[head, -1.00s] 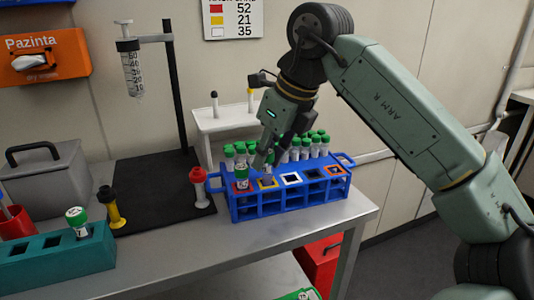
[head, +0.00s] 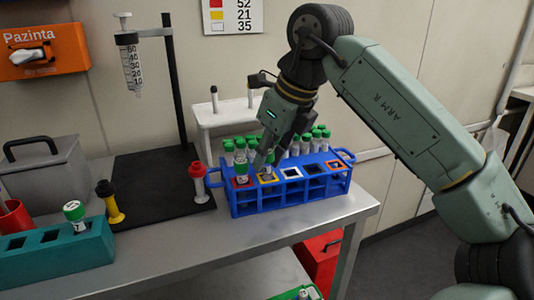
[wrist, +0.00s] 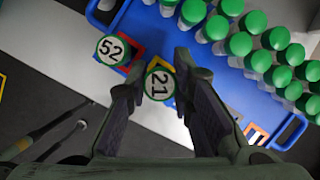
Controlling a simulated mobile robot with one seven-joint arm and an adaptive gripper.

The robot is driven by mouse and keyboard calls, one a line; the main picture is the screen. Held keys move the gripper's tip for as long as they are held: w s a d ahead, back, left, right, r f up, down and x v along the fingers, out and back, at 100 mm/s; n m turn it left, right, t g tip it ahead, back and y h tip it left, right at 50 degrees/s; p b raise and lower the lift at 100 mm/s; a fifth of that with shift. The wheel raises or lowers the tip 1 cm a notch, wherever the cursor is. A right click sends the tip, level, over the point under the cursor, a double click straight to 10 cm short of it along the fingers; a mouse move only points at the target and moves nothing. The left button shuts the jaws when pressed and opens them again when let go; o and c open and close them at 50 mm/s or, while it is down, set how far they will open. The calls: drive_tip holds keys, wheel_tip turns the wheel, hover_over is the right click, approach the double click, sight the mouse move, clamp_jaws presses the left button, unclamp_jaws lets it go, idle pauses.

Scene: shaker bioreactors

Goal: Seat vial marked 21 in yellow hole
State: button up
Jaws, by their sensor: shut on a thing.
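The vial marked 21 (wrist: 159,85) has a green-rimmed cap with a white number disc. My gripper (head: 267,163) is shut on it, with a finger on each side of the cap. The vial is over the yellow-framed hole (head: 268,178) of the blue rack (head: 290,201). In the wrist view a bit of yellow frame shows beside the cap. In the head view its lower end meets the yellow frame; I cannot tell how deep it is. The vial marked 52 (wrist: 112,50) stands in the red-framed hole just left, also in the head view (head: 241,172).
Several green-capped vials (head: 318,138) stand in the rack's back row. A black-framed hole (head: 316,167) to the right is empty. A teal rack (head: 60,258) holds one green-capped vial (head: 75,211) at left. A red-topped plunger (head: 198,180) stands close to the rack's left handle.

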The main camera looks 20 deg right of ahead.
drive_tip(key=shift+f+b, duration=0.5)
drive_tip(key=shift+f, duration=0.15)
idle(0.3)
drive_tip(key=o, duration=0.9)
drive_tip(key=shift+o, duration=0.2)
drive_tip(key=shift+r, duration=0.1)
drive_tip(key=v, duration=1.2)
drive_tip(key=shift+d, duration=0.1)
